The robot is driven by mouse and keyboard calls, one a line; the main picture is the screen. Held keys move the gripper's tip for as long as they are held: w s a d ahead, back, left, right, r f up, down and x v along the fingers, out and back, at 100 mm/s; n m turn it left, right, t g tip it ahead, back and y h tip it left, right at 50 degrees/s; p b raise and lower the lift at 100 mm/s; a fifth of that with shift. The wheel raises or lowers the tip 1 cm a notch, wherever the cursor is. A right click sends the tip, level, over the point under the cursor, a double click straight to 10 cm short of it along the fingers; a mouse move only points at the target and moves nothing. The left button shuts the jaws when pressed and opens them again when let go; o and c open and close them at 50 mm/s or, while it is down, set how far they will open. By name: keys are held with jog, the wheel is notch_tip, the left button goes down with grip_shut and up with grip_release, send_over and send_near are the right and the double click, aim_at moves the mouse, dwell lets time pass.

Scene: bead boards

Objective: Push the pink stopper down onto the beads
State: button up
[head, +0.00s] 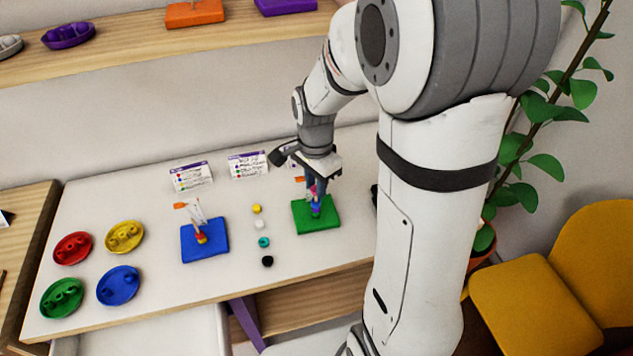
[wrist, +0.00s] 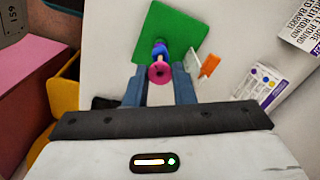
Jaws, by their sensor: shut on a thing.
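The pink stopper (wrist: 159,73) is between my gripper's fingertips (wrist: 159,75) in the wrist view, and my gripper is shut on it. It shows small in the head view (head: 313,190), under my gripper (head: 315,186). Blue and purple beads (wrist: 160,50) are stacked directly below it on the green board (wrist: 181,27), also seen in the head view (head: 329,220). I cannot tell whether the stopper touches the top bead. The peg is mostly hidden by the stopper, beads and fingers.
An orange flag (wrist: 209,65) stands close beside my fingers. A blue board (head: 205,249) with beads and its own flag is to the left. Loose beads (head: 264,242) lie between the boards. Several coloured dishes (head: 118,286) are at the table's left; cards (head: 248,165) stand behind.

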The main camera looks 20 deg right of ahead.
jog(key=shift+f, duration=0.35)
jog(key=shift+f, duration=0.1)
jog(key=shift+f+b, duration=1)
jog(key=shift+b, duration=0.05)
jog(key=o, duration=1)
jog(key=shift+r, duration=3.95)
